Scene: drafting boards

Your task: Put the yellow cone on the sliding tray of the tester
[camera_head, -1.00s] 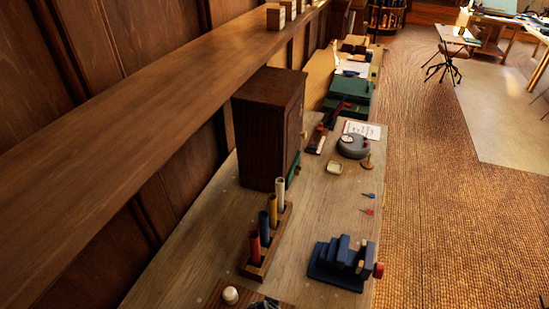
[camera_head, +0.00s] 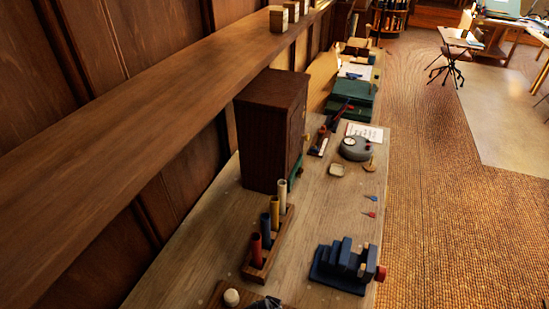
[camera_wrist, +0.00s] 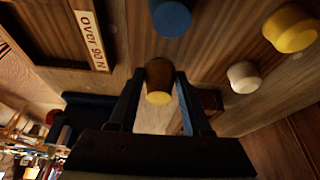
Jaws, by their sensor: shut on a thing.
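My gripper (camera_wrist: 159,76) is shut on a small tapered thing with a shaded amber side and a bright yellow end, which appears to be the yellow cone (camera_wrist: 158,97). It is held between both fingertips over the wooden surface. A blue device with upright blocks and a red knob, apparently the tester (camera_head: 338,270), stands near the bench's right edge in the head view. It seems to show at the left of the wrist view (camera_wrist: 78,112), apart from the gripper. I cannot make out its sliding tray clearly.
In the wrist view, a blue round piece (camera_wrist: 171,18), another yellow piece (camera_wrist: 290,29) and a cream knob (camera_wrist: 244,77) stand near a label reading "over 90 N" (camera_wrist: 91,41). A rack (camera_head: 256,271) of coloured tubes and a dark cabinet (camera_head: 268,135) stand on the bench.

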